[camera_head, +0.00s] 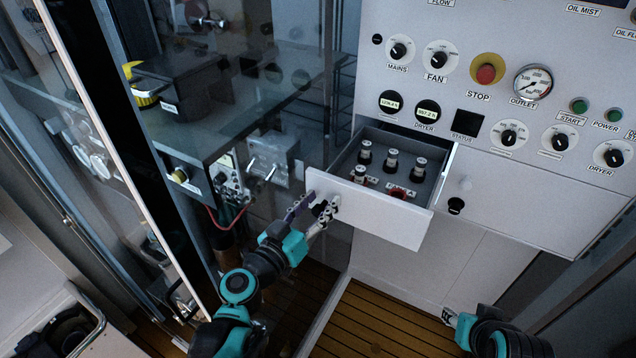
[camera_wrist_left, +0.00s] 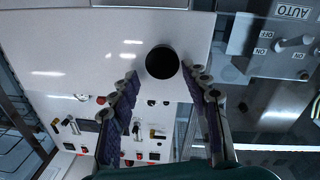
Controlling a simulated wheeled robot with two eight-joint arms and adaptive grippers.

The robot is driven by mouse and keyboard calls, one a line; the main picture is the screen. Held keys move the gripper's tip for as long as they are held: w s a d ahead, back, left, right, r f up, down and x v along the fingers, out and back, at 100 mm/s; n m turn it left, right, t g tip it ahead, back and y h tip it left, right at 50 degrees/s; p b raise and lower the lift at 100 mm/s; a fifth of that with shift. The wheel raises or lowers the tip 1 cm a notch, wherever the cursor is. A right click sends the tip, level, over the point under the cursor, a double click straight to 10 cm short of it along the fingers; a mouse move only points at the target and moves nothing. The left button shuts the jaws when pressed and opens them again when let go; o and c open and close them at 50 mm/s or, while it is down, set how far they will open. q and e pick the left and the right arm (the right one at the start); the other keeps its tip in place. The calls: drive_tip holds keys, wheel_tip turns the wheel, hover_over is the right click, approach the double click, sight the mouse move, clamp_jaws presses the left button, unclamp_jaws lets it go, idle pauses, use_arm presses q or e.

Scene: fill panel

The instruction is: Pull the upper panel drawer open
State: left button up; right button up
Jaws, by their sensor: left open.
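The upper panel drawer (camera_head: 385,215) stands pulled out from the white panel, with its inside showing. My left gripper (camera_head: 314,203) is at the left part of the drawer's white front, open. In the left wrist view a round black knob (camera_wrist_left: 162,62) on the white front lies between the spread fingertips (camera_wrist_left: 166,82); I cannot tell whether either finger touches it. My right gripper (camera_head: 449,317) is low, below the panel, and mostly hidden by its arm; its jaws are too small to read.
The control panel with a red stop button (camera_head: 486,73), dials and a gauge (camera_head: 533,82) rises behind the drawer. Right of the drawer is a closed white front with a black knob (camera_head: 456,205). A glass-sided cabinet stands at left. The slatted floor (camera_head: 370,320) below is clear.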

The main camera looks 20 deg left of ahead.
use_arm(q)
drive_tip(key=shift+s+r, duration=0.1)
drive_tip(key=shift+r, duration=3.8)
use_arm(e)
drive_tip(key=shift+s+r, duration=0.15)
drive_tip(key=shift+s, duration=0.2)
use_arm(q)
drive_tip(key=shift+f, duration=0.1)
